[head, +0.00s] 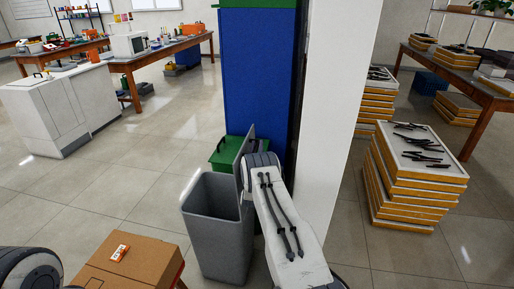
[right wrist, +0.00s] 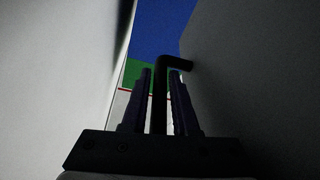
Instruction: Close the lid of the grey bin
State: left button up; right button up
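The grey bin (head: 218,228) stands on the floor at lower centre in the head view, its top open. Its lid (head: 243,147) stands up at the bin's right rear edge. My right arm reaches in from below right. Its wrist is beside the lid and hides the gripper there. In the right wrist view the two fingers of my right gripper (right wrist: 161,98) stand on either side of a dark bent bar (right wrist: 160,80), apparently a handle on the grey panel at right. Whether they press on it is unclear. My left gripper is out of view.
A white pillar (head: 337,120) and a tall blue cabinet (head: 258,70) stand close behind. A green box (head: 222,158) is behind the bin. A cardboard box (head: 130,262) is at front left. Stacked trays (head: 412,185) stand at right.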

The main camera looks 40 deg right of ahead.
grip_shut()
dwell(1.2)
